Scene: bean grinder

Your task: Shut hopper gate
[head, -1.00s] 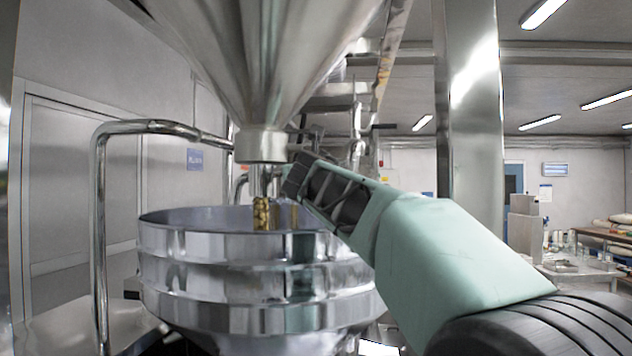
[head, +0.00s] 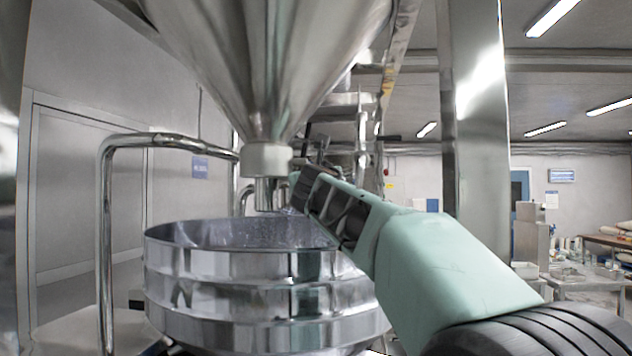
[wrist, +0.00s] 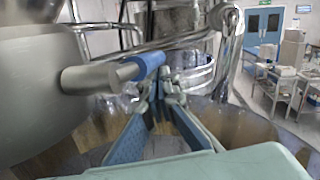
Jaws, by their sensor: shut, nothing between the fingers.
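The steel hopper (head: 270,60) tapers down to a pale outlet collar (head: 267,158) in the head view, with no bean stream below it. In the wrist view a grey rod (wrist: 92,78) sticks out from the rounded hopper body at left and ends in a blue grip (wrist: 148,65), which looks like the gate handle. My gripper (wrist: 160,94) is shut and empty, its fingertips just below and beside the blue grip. I cannot tell whether they touch it. In the head view my gripper (head: 293,194) is beside the outlet, its tips hard to make out.
A wide, ribbed steel bowl (head: 265,268) stands open below the outlet. A bent steel pipe (head: 104,235) rises at left, and a steel column (head: 476,110) stands behind my arm. Tables (head: 590,285) stand farther back at right, with open floor near them.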

